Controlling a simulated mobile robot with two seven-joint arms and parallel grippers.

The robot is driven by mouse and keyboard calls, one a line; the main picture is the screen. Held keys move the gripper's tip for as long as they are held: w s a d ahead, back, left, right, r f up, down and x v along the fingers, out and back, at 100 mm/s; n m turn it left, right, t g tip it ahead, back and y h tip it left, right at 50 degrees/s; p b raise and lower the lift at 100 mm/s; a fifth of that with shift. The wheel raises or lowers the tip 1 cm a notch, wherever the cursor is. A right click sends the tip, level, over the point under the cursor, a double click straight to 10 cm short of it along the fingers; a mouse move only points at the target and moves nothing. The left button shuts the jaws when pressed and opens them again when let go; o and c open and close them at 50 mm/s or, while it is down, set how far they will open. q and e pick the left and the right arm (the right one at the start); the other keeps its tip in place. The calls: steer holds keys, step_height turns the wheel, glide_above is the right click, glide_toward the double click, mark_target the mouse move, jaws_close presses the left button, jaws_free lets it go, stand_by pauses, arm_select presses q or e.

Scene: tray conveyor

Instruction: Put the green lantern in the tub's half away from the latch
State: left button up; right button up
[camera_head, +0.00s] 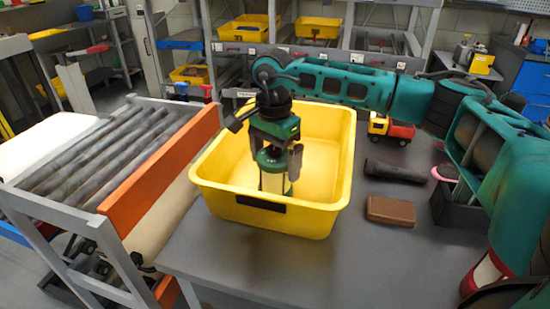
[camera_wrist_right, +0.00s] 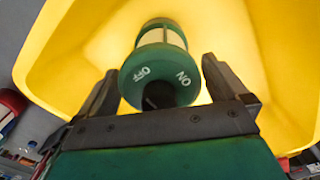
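The yellow tub (camera_head: 325,222) stands on the grey table, with a dark latch-like plate (camera_head: 262,202) on its near wall. The green lantern (camera_head: 272,180) is upright inside the tub's outline, close behind that near wall. Its lower end is partly hidden, and I cannot tell whether it touches the floor. My right gripper (camera_head: 276,146) is above the lantern, pointing down. My left gripper is not in view.
Right of the tub lie a black flashlight (camera_head: 396,172), a brown block (camera_head: 391,211), a toy truck (camera_head: 390,130) and a dark box (camera_head: 458,212). A roller conveyor (camera_head: 105,150) with an orange side rail stands at the left. Shelves with yellow bins are behind.

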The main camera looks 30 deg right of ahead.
steer(key=r, duration=1.2)
steer(key=shift+w+r, duration=0.15)
steer(key=shift+w, duration=0.05)
